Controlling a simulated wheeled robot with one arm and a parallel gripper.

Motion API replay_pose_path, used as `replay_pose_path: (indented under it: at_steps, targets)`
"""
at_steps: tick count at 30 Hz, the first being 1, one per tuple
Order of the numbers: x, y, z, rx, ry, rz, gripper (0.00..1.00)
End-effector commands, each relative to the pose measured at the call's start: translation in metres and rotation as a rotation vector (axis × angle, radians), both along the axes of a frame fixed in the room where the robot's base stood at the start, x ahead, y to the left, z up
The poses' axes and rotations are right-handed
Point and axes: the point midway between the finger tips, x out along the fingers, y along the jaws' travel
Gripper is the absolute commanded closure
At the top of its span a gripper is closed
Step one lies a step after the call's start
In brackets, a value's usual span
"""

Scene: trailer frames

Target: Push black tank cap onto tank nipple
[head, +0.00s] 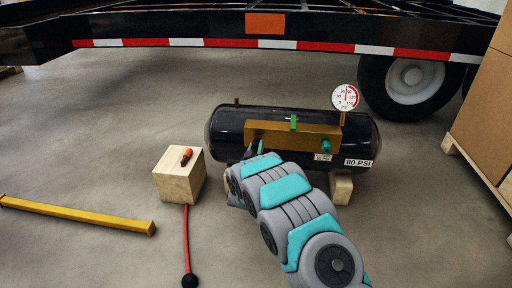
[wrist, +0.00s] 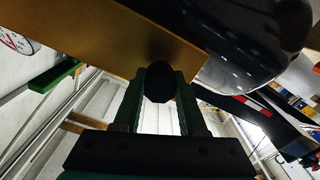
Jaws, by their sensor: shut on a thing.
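The black tank (head: 362,130) lies across wooden blocks with a brass-coloured manifold (head: 300,137) on its front. My gripper (head: 254,148) is at the left end of the manifold. In the wrist view, the fingers of my gripper (wrist: 158,100) are shut on the small black cap (wrist: 158,82). The cap appears in front of the manifold (wrist: 125,35), close to its lower edge; I cannot tell whether it touches. No tank nipple shows behind the cap; the cap and fingers may hide it. The curved tank end (wrist: 245,40) shows at the upper right.
A green lever (head: 293,122), a teal fitting (head: 326,146) and a round gauge (head: 344,97) are on the tank. Cardboard boxes (head: 488,100) stand right.

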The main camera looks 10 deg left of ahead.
Motion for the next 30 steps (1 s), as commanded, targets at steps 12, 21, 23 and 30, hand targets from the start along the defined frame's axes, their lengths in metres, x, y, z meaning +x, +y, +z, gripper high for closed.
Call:
replay_pose_path:
  at_steps: [12, 21, 23, 30]
  targets:
    - [0.003, 0.000, 0.000, 0.000, -0.001, -0.001, 1.00]
    - [0.009, 0.000, 0.000, 0.001, 0.000, 0.000, 1.00]
    - [0.010, 0.000, 0.000, 0.001, 0.000, 0.000, 1.00]
    - [0.012, 0.000, 0.000, 0.000, 0.000, 0.000, 0.49]
